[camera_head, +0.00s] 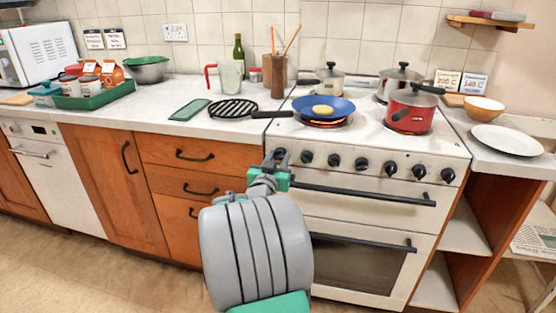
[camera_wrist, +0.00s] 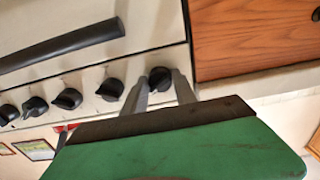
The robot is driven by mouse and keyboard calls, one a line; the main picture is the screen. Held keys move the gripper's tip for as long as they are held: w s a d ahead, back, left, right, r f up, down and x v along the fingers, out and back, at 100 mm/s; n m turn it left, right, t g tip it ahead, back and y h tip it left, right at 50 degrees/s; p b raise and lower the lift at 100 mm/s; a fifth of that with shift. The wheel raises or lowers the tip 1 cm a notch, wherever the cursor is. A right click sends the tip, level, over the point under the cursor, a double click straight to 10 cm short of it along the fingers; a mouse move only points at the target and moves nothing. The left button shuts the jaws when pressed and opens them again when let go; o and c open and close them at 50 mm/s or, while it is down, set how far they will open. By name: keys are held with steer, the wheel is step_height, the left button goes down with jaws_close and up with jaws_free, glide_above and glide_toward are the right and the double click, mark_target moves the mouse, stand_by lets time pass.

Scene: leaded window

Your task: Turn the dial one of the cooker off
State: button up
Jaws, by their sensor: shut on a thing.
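The white cooker (camera_head: 360,206) stands at the right in the head view, with a row of several black dials on its front panel. My gripper (camera_head: 277,160) is at the leftmost dial, which is mostly hidden there. In the wrist view, turned upside down, my gripper's two grey fingers (camera_wrist: 161,84) are around the end dial (camera_wrist: 159,78), shut on it. I cannot make out that dial's pointer mark. A blue pan (camera_head: 338,106) with a yellowish item in it sits on a glowing orange burner (camera_head: 324,124) at the front left of the hob.
A red pot (camera_head: 410,112) stands at the front right of the hob, with two metal pots behind. Black oven handles (camera_head: 365,193) cross the front below the dials. Wooden drawers (camera_head: 190,152) adjoin the cooker's left side. The floor in front shows free room.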

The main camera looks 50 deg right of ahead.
jaws_close()
steer(key=shift+n, duration=0.3)
steer(key=n+p, duration=0.1)
steer(key=n, duration=0.4)
steer(key=shift+r, duration=0.1)
steer(key=n+p, duration=0.1)
steer(key=n, duration=0.2)
steer(key=shift+n+p, duration=1)
steer(key=shift+n, duration=0.6)
steer(key=o, duration=0.8)
jaws_free()
